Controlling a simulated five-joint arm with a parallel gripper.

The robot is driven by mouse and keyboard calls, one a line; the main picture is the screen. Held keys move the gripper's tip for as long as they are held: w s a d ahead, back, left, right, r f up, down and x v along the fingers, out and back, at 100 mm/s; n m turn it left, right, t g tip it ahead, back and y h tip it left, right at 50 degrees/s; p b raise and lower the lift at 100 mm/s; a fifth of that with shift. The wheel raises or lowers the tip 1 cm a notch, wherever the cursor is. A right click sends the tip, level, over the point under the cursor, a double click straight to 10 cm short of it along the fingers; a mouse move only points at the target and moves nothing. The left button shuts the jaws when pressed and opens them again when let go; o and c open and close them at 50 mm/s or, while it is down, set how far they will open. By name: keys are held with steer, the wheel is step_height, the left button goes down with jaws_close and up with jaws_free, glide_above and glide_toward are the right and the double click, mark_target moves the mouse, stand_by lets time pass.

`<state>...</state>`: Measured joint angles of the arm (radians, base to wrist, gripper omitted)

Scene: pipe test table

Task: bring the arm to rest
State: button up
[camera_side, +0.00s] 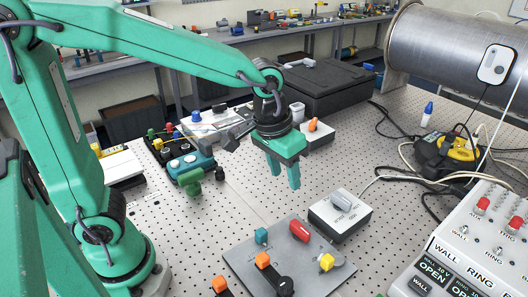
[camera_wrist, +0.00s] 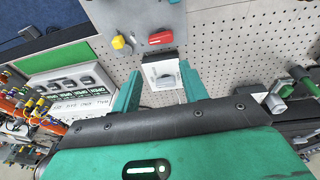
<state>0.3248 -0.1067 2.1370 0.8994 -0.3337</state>
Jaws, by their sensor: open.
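My gripper (camera_side: 283,176) hangs above the perforated table (camera_side: 200,235), pointing down, with its two green fingers apart. It is in the air, behind and to the left of a white box with a grey part on top (camera_side: 340,214), and touches nothing that I can see. In the wrist view my gripper (camera_wrist: 160,68) has nothing between its fingers. The white box (camera_wrist: 165,76) shows beyond and between the fingertips there. My green arm reaches from the left, its upper link stretched out over the table.
A grey plate (camera_side: 300,258) with red, yellow, teal and orange parts lies in front. A control panel (camera_side: 470,245) is at right, a steel pipe (camera_side: 440,45) behind it. A teal device (camera_side: 190,168) and black case (camera_side: 325,85) stand behind. Cables run at right.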

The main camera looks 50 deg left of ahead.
steer(key=s+a+r+t, duration=0.3)
steer(key=s+a+r, duration=0.1)
steer(key=s+a, duration=0.7)
steer(key=shift+a+y, duration=0.15)
steer(key=shift+y, duration=0.25)
